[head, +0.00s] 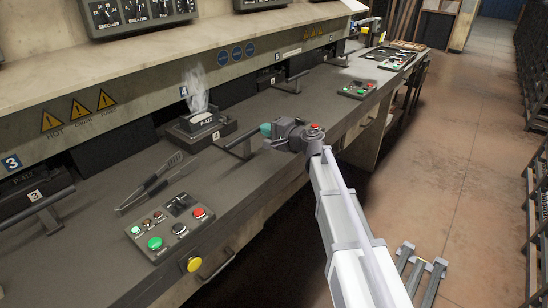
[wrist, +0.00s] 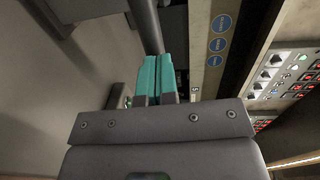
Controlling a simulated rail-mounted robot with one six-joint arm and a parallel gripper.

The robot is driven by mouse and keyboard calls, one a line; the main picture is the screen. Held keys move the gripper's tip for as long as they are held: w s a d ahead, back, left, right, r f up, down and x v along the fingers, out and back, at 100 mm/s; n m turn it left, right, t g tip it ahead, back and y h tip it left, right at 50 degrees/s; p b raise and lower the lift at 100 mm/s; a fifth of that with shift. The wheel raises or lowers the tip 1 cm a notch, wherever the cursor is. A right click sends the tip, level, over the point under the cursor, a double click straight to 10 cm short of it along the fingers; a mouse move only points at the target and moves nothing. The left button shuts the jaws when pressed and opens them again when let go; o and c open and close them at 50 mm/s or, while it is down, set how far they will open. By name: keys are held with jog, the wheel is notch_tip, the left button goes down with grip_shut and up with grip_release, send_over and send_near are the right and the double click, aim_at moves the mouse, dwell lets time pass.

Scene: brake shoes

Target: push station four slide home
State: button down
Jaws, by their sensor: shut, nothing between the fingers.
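The station four slide (head: 201,131) is a dark block marked 4 and P-417, sitting out on the bench in front of the machine's dark slot. A pale curved piece lies on top, with steam or smoke rising from it. The slide's dark bar handle (head: 238,141) reaches toward the bench front. My gripper (head: 266,130) is shut and empty, its teal tips just right of the handle in the head view. In the wrist view the shut teal fingers (wrist: 158,75) point toward a dark bar (wrist: 146,22), likely the handle; I cannot tell whether they touch.
Tongs (head: 150,182) lie on the bench left of the slide, behind a button box (head: 170,226). Station three's slide (head: 33,190) and handle are at the left. Station five's handle (head: 291,82) and another button box (head: 358,89) are farther right.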

aim_at(252, 134)
jog(key=shift+r+x, duration=0.2)
jog(key=shift+x, duration=1.45)
jog(key=shift+r+x, duration=0.15)
jog(key=shift+x, duration=1.55)
jog(key=shift+r+x, duration=0.2)
jog(key=shift+x, duration=1.45)
jog(key=shift+w+a, duration=0.1)
jog(key=shift+w, duration=0.05)
